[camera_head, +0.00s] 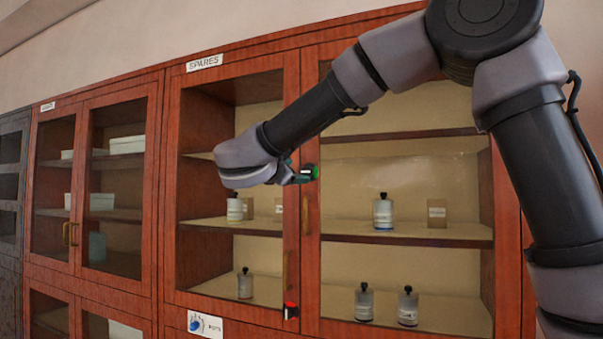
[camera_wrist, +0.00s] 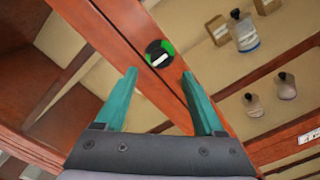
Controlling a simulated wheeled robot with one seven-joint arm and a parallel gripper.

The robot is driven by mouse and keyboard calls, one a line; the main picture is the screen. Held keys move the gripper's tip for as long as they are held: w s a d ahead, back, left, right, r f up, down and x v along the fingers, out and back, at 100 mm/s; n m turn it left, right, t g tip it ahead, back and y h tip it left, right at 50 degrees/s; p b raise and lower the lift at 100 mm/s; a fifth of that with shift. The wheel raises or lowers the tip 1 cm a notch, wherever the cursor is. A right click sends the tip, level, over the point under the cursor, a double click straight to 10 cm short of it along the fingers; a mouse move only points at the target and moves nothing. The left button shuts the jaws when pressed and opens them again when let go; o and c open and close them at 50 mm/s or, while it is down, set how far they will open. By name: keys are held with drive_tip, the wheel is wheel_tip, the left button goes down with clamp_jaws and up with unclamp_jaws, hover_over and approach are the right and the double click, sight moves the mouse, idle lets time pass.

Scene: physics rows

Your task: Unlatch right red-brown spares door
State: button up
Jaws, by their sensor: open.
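The red-brown spares cabinet has a right glass door (camera_head: 510,230) and a left glass door (camera_head: 172,200), under a SPARES sign (camera_head: 204,63). A round black latch with green segments and a white bar (camera_wrist: 160,54) sits where the door frames meet; it shows in the head view (camera_head: 312,172) just right of my gripper. A second latch, with red on it (camera_head: 290,311), is lower on the same seam. My gripper (camera_head: 297,178) is open and empty. In the wrist view its teal fingers (camera_wrist: 159,74) point at the green latch, one towards each side, apparently not touching it.
Brass handles (camera_head: 305,213) run along the seam below the green latch. Bottles (camera_head: 383,212) and small boxes (camera_head: 437,213) stand on shelves behind the glass. Another red-brown cabinet (camera_head: 155,180) adjoins on the left. A sign with a blue picture (camera_head: 205,325) is below.

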drive_tip(key=shift+v, duration=2.3)
drive_tip(key=s+d+f+m+g, duration=0.1)
drive_tip(key=d+f+m+g, duration=0.4)
drive_tip(key=d, duration=0.7)
drive_tip(key=s+d+f+m+g, duration=0.1)
drive_tip(key=d+f+m+g, duration=0.3)
drive_tip(key=d, duration=0.9)
drive_tip(key=s+d+f+m+y, duration=0.3)
drive_tip(key=s+m+y, duration=0.1)
drive_tip(key=s+m, duration=0.3)
drive_tip(key=s+d+f+m+y, duration=0.3)
drive_tip(key=s+m, duration=0.4)
drive_tip(key=m, duration=0.4)
drive_tip(key=shift+f+g+y, duration=0.35)
drive_tip(key=shift+g+y, duration=0.05)
drive_tip(key=shift+y, duration=0.2)
drive_tip(key=shift+s, duration=0.1)
